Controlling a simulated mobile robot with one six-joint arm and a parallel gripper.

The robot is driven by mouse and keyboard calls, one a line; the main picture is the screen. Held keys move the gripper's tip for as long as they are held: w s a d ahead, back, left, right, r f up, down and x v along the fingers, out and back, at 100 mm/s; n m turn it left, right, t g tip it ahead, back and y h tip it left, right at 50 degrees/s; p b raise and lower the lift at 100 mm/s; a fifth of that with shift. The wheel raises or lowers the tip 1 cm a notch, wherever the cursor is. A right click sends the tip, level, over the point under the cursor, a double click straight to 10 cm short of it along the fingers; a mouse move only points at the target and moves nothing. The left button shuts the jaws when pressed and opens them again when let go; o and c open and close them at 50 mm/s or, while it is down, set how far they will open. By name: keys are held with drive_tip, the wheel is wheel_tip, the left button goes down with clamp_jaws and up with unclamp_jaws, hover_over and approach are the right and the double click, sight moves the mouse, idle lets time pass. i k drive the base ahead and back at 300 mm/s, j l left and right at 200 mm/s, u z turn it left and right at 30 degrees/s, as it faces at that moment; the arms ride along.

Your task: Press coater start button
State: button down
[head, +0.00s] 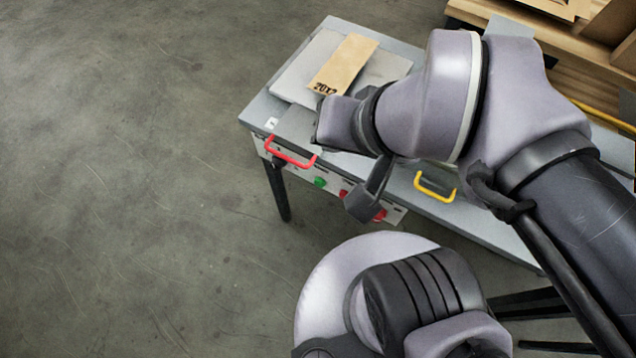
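The coater (262,104) is a grey table-like machine with a pale control panel along its front edge. The panel carries a green button (320,182), a red button (344,193) to its right, and a larger red knob (379,214), partly hidden, near the right end. The labels are too small to read. My gripper (364,203) is dark and hangs in front of the panel, right of the green button. It overlaps the red controls in the picture; whether it touches them cannot be told. Its opening is hidden, and no held object shows.
A brown filter box (343,65) lies on a grey plate (300,72) on top. Wooden shelving (480,14) stands at the upper right. Floor at left is clear.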

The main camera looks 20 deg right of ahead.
sight(320, 182)
drive_tip(key=k+j, duration=0.1)
drive_tip(key=j, duration=0.4)
drive_tip(key=k+j+u, duration=0.1)
drive_tip(key=j, duration=0.45)
drive_tip(key=k+j, duration=0.15)
drive_tip(key=j, duration=0.4)
drive_tip(key=l+u, duration=0.05)
